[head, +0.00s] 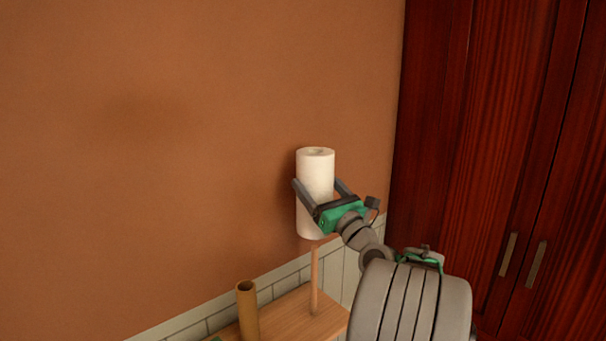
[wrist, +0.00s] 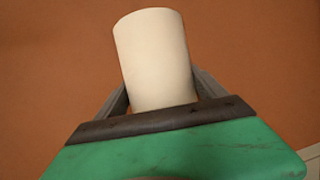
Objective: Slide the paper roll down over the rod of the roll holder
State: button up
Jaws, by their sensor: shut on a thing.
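The white paper roll (head: 316,173) is upright between the fingers of my gripper (head: 320,188), which is shut on it. In the wrist view the roll (wrist: 155,60) stands between the two fingers (wrist: 160,95), tilted a little in the picture. The wooden rod of the roll holder (head: 314,280) stands upright on a wooden surface. The rod's visible top meets the roll's lower edge in the head view. I cannot tell whether the rod's tip is inside the roll or behind it. The holder's foot is not clearly seen.
A brown cardboard tube (head: 248,312) stands on the wooden counter (head: 283,318), left of the rod. An orange-brown wall (head: 180,150) with pale tiles (head: 275,284) is close behind. A dark red wooden cabinet (head: 490,150) stands at right.

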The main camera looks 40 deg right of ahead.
jog(key=b, duration=1.4)
send_over(317, 277)
jog(key=shift+w+f, duration=0.15)
jog(key=shift+f, duration=9.85)
notch_tip(317, 277, down, 8)
jog(key=b, duration=0.7)
jog(key=shift+r+b, duration=0.15)
jog(key=shift+b, duration=0.15)
jog(key=o, duration=1.5)
jog(key=shift+c, duration=0.2)
